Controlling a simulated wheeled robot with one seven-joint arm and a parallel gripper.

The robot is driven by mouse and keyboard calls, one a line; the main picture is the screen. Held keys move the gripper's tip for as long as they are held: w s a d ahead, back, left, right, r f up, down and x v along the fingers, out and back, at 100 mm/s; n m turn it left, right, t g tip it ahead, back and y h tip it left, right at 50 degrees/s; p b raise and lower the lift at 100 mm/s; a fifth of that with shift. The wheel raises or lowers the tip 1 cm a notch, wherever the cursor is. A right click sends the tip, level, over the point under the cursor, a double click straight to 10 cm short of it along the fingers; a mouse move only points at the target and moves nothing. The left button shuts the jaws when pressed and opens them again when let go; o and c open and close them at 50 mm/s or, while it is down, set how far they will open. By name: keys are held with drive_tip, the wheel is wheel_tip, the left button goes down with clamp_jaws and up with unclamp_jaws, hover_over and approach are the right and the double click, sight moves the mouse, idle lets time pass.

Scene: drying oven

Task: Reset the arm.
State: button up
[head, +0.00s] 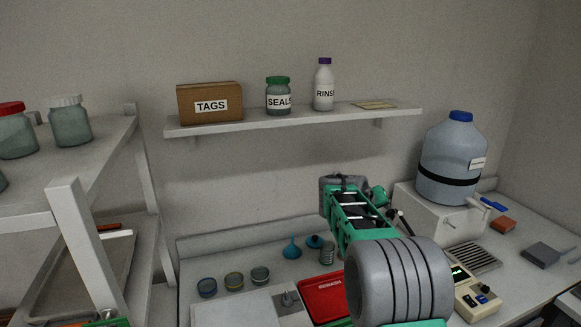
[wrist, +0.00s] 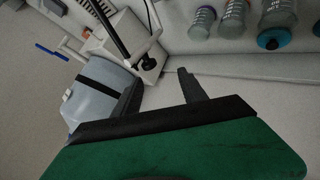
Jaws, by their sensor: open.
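My gripper (wrist: 160,88) shows in the wrist view as two dark fingers spread apart with nothing between them. The wall fills the view beyond the fingers. In the head view my grey and green arm reaches up over the bench, right of centre, and the fingertips cannot be made out there. The arm hides part of the bench and of the white box. The arm's end appears in front of the wall, below the shelf (head: 295,121) and left of the large blue-capped jug (head: 452,165). The jug also shows in the wrist view (wrist: 103,92), beside the left finger.
The jug stands on a white box (head: 415,202) at the right. A red tray (head: 322,298) lies below the arm, and a keypad device (head: 477,298) stands right of it. A white rack (head: 68,205) with jars fills the left. The shelf holds a box and bottles.

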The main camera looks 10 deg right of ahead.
drive_tip(key=s+a+n+y, duration=0.1)
drive_tip(key=s+a+y, duration=0.4)
drive_tip(key=s+a, duration=1)
drive_tip(key=s+a+f+g+y, duration=0.1)
drive_tip(key=s+a+f, duration=0.1)
drive_tip(key=s+a, duration=0.2)
drive_tip(key=s+a+f+g+y, duration=0.1)
drive_tip(key=s+a, duration=0.3)
drive_tip(key=s, duration=0.4)
drive_tip(key=s+a+f+n+y, duration=0.1)
drive_tip(key=s+a+f, duration=0.2)
drive_tip(key=s, duration=0.3)
drive_tip(key=shift+s+a+f+g, duration=0.3)
drive_tip(key=shift+a+f+g, duration=0.1)
drive_tip(key=shift+a, duration=0.45)
